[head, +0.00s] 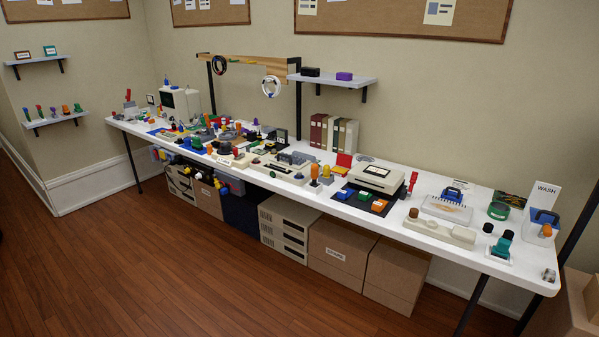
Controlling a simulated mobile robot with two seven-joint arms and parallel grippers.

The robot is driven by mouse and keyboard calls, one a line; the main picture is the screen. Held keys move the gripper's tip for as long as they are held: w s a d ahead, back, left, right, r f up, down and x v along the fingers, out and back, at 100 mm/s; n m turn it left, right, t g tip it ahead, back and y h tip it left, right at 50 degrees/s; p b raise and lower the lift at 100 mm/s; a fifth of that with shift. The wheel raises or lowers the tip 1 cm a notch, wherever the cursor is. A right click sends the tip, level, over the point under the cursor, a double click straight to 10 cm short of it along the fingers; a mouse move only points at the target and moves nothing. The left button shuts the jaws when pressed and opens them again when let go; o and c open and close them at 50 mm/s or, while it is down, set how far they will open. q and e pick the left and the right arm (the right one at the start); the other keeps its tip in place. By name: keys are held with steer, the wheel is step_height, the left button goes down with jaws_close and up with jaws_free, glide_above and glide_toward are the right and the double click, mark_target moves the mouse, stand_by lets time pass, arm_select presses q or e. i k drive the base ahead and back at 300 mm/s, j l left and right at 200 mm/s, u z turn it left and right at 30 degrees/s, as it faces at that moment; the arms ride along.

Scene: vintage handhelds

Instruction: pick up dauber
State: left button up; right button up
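I cannot tell for certain which thing is the dauber. A brown round-topped piece (413,213) sits on a long cream base (438,231). A dark green knobbed piece (503,244) stands on a white square plate. An orange-topped piece (315,173) stands near the table's middle. Neither of my grippers is in view.
A long white table (480,262) runs along the wall, crowded at its far left. Cartons (341,253) and a drawer unit (285,228) stand under it. A small shelf (334,81) hangs above. The wooden floor (150,270) in front is clear.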

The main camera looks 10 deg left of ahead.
mark_target(327, 167)
steer(key=i+l+u, duration=0.35)
steer(key=i+l, duration=0.35)
steer(key=i, duration=0.1)
